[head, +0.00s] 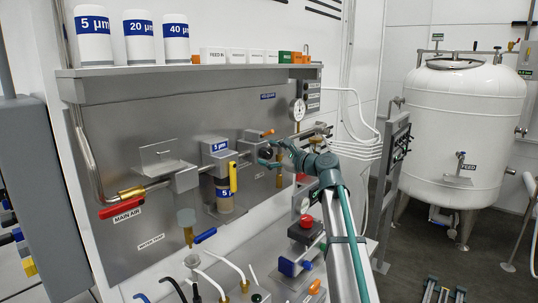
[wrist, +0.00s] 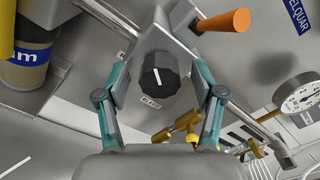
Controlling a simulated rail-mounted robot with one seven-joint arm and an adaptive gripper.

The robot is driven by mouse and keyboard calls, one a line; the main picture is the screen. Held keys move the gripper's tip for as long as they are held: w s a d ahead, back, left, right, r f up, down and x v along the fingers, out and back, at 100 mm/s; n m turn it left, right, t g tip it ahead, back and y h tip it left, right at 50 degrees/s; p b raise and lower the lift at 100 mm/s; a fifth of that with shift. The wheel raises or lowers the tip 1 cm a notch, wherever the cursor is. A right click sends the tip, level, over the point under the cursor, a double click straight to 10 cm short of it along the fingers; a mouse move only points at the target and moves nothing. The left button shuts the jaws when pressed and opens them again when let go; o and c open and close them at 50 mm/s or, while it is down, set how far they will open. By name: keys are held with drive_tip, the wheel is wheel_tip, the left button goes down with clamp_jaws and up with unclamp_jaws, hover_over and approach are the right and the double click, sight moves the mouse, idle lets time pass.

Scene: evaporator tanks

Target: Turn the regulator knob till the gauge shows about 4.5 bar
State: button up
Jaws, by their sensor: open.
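The regulator knob (wrist: 158,73) is black and faceted with a white pointer line, in the middle of the wrist view. In the head view the knob (head: 265,153) is small and partly covered by my gripper (head: 271,153). In the wrist view my gripper (wrist: 161,84) is open, one finger on each side of the knob, with gaps visible to both fingers. The round white gauge (wrist: 298,93) is at the right edge of the wrist view, seen at a slant; its reading is too small to tell. It also shows in the head view (head: 298,110).
An orange handle (wrist: 222,20) sticks out just above the knob. A brass fitting (wrist: 178,126) lies near the right finger. The filter bowl (wrist: 28,60) is at the left.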

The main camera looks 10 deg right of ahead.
drive_tip(key=v, duration=1.1)
drive_tip(key=shift+s+d, duration=0.25)
drive_tip(key=shift+s, duration=0.05)
